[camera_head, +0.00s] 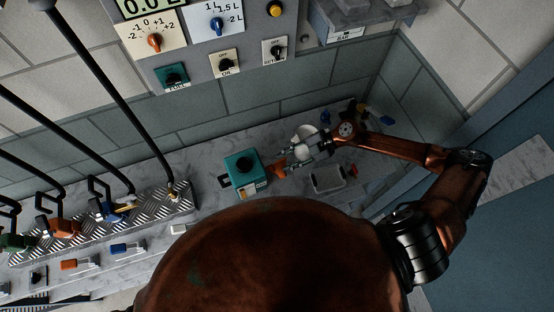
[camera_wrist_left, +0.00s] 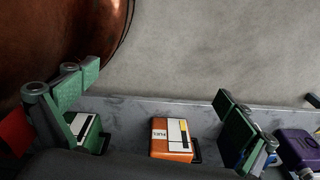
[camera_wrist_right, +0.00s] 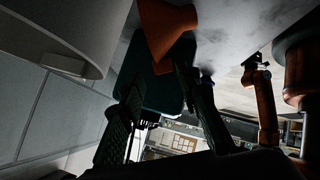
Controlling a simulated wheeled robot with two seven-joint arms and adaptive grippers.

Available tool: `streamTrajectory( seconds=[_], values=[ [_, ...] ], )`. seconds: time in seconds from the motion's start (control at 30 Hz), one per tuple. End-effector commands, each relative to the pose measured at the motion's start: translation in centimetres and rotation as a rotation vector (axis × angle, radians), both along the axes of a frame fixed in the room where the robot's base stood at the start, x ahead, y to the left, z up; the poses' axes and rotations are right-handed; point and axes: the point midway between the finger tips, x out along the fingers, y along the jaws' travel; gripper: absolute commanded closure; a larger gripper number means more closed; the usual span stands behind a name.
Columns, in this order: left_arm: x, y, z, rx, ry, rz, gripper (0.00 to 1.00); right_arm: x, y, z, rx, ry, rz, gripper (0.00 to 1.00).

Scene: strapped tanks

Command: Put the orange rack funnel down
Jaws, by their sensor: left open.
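The orange rack funnel (camera_head: 278,164) is beside the teal fuel tank (camera_head: 240,172), on its right, just over or on the counter. I cannot tell whether it touches the counter. My right gripper (camera_head: 292,163) is at the funnel, its fingers drawn close together at the narrow part. In the right wrist view, the funnel (camera_wrist_right: 166,30) shows at the fingertips (camera_wrist_right: 160,80), its top cut off by the frame. My left gripper (camera_wrist_left: 150,82) is open and empty, above an orange fuel tank (camera_wrist_left: 172,139).
A white cylindrical vessel (camera_head: 304,132) stands right behind the right gripper. Blue and yellow items (camera_head: 372,112) lie at the back right. A ridged metal rack (camera_head: 150,205) with strapped tanks is on the left.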

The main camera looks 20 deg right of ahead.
Motion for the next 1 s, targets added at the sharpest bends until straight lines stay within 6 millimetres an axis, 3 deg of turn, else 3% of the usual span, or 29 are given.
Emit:
streamTrajectory(
  seconds=[0.17,0.4,0.5,0.7,0.9,1.0],
  values=[
    [0.6,-0.1,0.1,-0.002,-0.006,-0.001,0.0,-0.2,0.6,-1.2,-0.015,0.015,0.013,0.7],
    [-3.5,0.0,0.2,0.001,0.043,0.009,0.0,0.2,2.8,-2.7,-0.012,0.014,0.013,0.7],
    [-4.2,0.1,0.3,0.002,0.051,0.011,0.0,0.4,4.0,-3.6,-0.011,0.012,0.012,0.7],
    [-3.0,0.0,0.4,0.001,0.036,0.008,0.0,0.7,5.5,-5.0,-0.014,0.012,0.01,0.7],
    [-0.5,0.0,0.6,-0.001,0.004,0.002,0.0,0.7,5.6,-5.1,-0.013,0.013,0.009,0.7],
    [-0.4,0.0,0.6,-0.001,0.003,0.001,0.0,0.7,5.6,-5.1,-0.013,0.013,0.009,0.73]
  ],
)
